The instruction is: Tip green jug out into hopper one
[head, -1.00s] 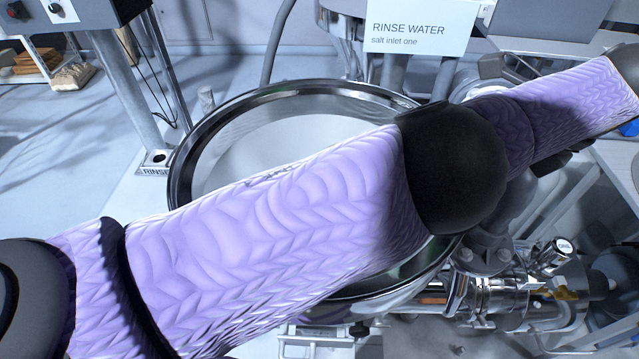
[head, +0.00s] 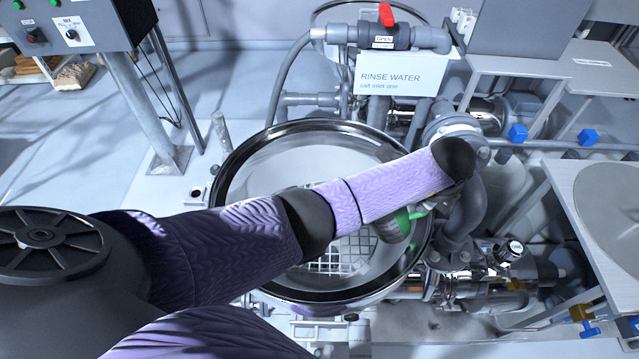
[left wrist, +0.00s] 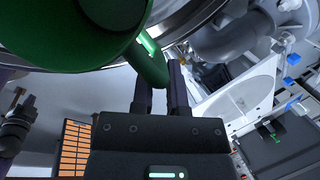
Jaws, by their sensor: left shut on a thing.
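The green jug (head: 404,221) shows only in part in the head view, below my left forearm and over the right side of the hopper's mouth. In the left wrist view the jug (left wrist: 60,40) fills the upper left, with a dark round area on it. My left gripper (left wrist: 163,75) is shut on its handle. My arm hides most of the jug in the head view, and I cannot tell its exact tilt. The hopper (head: 228,165) is a round steel bowl with a grid (head: 345,255) low inside. My right gripper is not in view.
A sign (head: 400,88) reading "RINSE WATER salt inlet one" stands behind the hopper, below a pipe with a red valve handle (head: 386,14). Grey pipes crowd the right side. A control box (head: 70,25) on a post stands at the left.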

